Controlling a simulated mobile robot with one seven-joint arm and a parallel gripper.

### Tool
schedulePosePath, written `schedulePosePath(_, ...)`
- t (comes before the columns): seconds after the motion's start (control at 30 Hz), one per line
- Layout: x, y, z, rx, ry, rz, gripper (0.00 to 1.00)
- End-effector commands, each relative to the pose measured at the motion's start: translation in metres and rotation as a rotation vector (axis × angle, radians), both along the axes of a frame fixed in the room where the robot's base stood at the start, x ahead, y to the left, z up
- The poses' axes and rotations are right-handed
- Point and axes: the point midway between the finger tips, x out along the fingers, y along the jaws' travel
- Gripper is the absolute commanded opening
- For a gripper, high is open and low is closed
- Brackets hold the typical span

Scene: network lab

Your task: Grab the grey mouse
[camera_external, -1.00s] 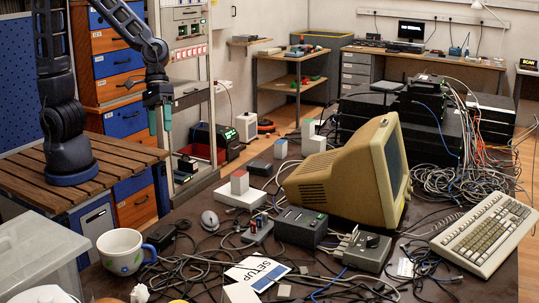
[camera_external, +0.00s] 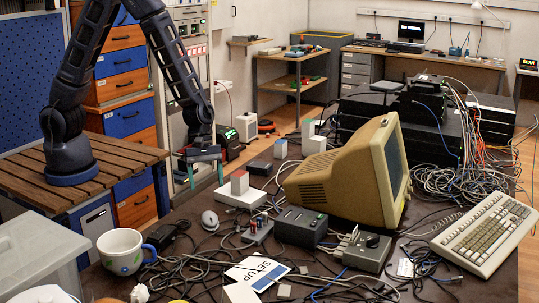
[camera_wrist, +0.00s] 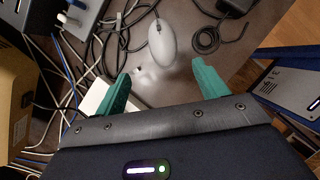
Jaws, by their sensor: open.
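The grey mouse (camera_external: 210,219) lies on the dark table, left of the middle, among black cables. In the wrist view the mouse (camera_wrist: 162,42) lies ahead of my gripper, near the top middle, with its cord running to the upper left. My gripper (camera_external: 206,178) is above the table's back left edge, behind the mouse and apart from it. Its two green fingers are spread wide, and in the wrist view the gap between the fingertips (camera_wrist: 162,80) is empty.
A beige monitor (camera_external: 345,175) stands to the right. Cables surround the mouse.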

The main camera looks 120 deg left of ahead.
Motion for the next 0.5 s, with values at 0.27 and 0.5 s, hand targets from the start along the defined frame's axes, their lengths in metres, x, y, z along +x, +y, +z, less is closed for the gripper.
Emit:
schedulePosePath(0.27,0.008,-0.008,-0.030,-0.001,0.004,0.004,0.72)
schedulePosePath(0.5,0.014,-0.014,-0.049,0.000,0.002,0.001,0.72)
